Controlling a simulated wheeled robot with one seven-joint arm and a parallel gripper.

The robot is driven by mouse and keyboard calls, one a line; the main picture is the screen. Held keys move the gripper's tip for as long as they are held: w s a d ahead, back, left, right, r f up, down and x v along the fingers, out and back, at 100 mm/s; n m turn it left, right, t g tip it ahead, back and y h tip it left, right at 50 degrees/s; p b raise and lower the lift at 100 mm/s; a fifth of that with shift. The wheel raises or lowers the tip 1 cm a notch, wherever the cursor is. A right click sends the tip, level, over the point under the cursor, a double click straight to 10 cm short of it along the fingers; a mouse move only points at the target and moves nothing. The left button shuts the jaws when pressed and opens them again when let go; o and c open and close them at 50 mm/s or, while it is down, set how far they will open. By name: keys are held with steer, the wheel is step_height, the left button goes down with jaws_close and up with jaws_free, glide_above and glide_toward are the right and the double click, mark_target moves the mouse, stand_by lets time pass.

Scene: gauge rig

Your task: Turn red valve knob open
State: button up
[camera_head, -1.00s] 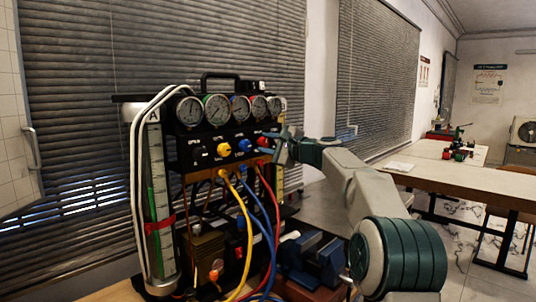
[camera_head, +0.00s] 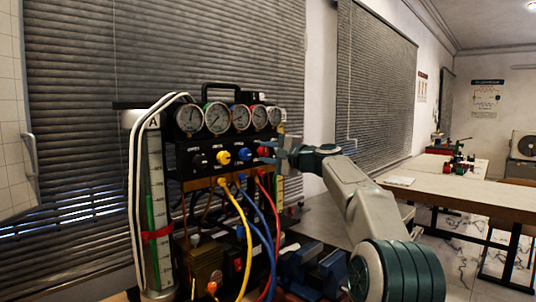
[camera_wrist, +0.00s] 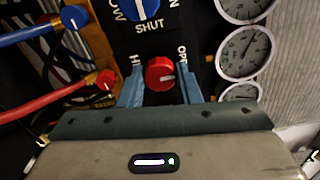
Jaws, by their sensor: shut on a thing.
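The red valve knob (camera_wrist: 160,73) is at the right end of the row of knobs on the black gauge panel (camera_head: 212,166). In the wrist view it sits between the two blue fingers of my gripper (camera_wrist: 161,80), which are shut on it.
A blue knob (camera_wrist: 145,8) is next to the red one, with yellow and black knobs further along. Round gauges (camera_head: 217,117) line the panel top. Yellow, blue and red hoses (camera_head: 266,235) hang below. A blue vise (camera_head: 312,265) stands below my arm.

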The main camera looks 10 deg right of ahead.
steer(key=o, duration=1)
steer(key=shift+c, duration=0.2)
steer(key=b+v, duration=0.3)
steer(key=v, duration=1)
steer(key=shift+s+d, duration=0.25)
steer(key=shift+s, duration=0.1)
